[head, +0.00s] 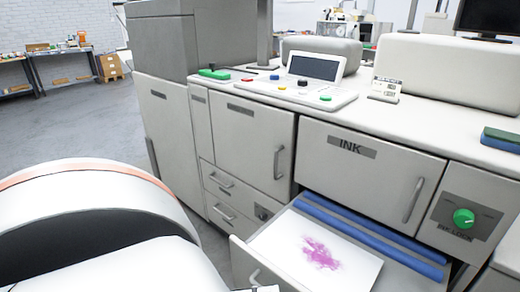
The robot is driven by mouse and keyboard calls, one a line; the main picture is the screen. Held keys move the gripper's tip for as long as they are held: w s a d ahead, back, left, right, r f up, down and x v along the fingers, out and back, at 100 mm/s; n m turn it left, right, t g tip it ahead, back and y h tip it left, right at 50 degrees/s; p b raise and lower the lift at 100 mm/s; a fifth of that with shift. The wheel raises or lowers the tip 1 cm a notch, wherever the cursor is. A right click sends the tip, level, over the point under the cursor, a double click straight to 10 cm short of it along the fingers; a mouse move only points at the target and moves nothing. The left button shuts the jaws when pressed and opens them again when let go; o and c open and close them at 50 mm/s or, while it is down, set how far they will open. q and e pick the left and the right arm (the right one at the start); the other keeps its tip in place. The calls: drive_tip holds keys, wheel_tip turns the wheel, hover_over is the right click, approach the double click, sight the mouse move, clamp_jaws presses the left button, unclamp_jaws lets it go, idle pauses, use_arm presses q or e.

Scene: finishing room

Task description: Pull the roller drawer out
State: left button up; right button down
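The roller drawer (238,262) stands out from the cabinet below the INK door. Two blue rollers (372,236) lie across it near the cabinet. A white sheet or panel (350,262) with a magenta stain (321,253) lies in front of them. The drawer's front has a pale handle (256,277) at the bottom edge of the head view, partly cut off. A large white part of my arm fills the lower left. Neither gripper can be made out, so contact with the handle cannot be seen.
The INK door (368,172) above is shut. A green knob (463,217) marked INK LOCK is at right. Small shut drawers (222,192) are left of the roller drawer. A control panel (295,87) sits on top. Open floor (90,125) lies at left.

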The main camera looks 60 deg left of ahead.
use_arm(q)
drive_tip(key=v, duration=1.2)
